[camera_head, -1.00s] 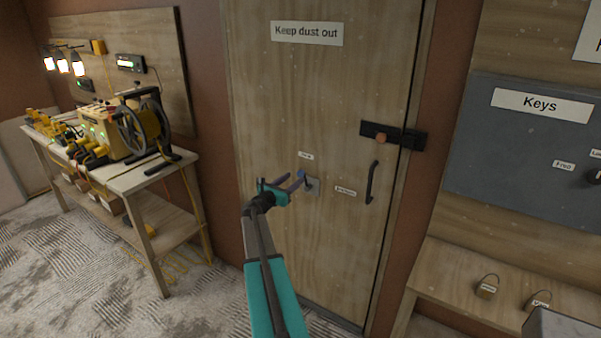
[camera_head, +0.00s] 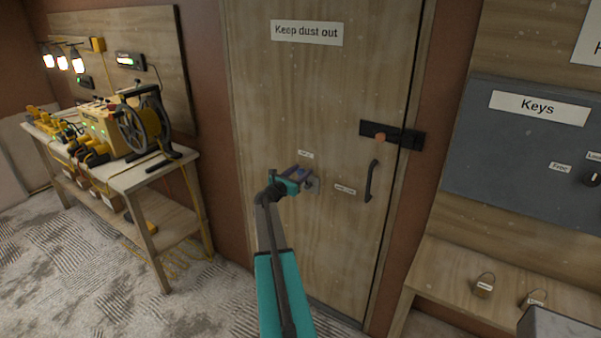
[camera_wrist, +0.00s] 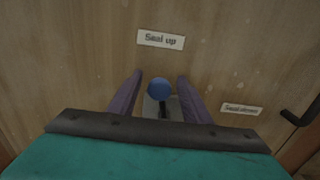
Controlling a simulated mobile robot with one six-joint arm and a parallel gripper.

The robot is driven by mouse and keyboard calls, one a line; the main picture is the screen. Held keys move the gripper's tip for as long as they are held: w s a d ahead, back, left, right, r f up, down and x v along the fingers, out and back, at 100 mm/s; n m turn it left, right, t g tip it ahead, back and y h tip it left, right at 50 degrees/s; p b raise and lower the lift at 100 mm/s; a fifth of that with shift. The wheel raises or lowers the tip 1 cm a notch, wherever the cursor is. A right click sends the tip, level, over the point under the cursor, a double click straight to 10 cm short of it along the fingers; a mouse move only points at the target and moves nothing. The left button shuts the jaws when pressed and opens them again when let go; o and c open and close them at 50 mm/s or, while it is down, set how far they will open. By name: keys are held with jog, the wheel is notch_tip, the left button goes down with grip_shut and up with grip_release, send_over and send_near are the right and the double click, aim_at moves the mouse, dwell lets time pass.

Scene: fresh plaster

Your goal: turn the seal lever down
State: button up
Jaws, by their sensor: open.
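The seal lever has a blue ball knob (camera_wrist: 159,89) on a dark stem over a grey plate (camera_head: 314,186) on the wooden door. In the wrist view the knob lies between the two purple fingers of my gripper (camera_wrist: 157,92), with a gap on each side. The knob points up toward the "Seal up" label (camera_wrist: 161,39). A "Seal down" label (camera_wrist: 242,109) is to the lower right. In the head view my gripper (camera_head: 304,175) is at the lever and mostly hides it.
A black door handle (camera_head: 371,181) stands right of the lever, with a dark bolt (camera_head: 392,135) above it. A workbench (camera_head: 150,175) with a cable reel is at left. A grey key panel (camera_head: 530,145) and a shelf with padlocks are at right.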

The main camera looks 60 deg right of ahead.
jog(key=shift+c, duration=0.4)
grip_shut()
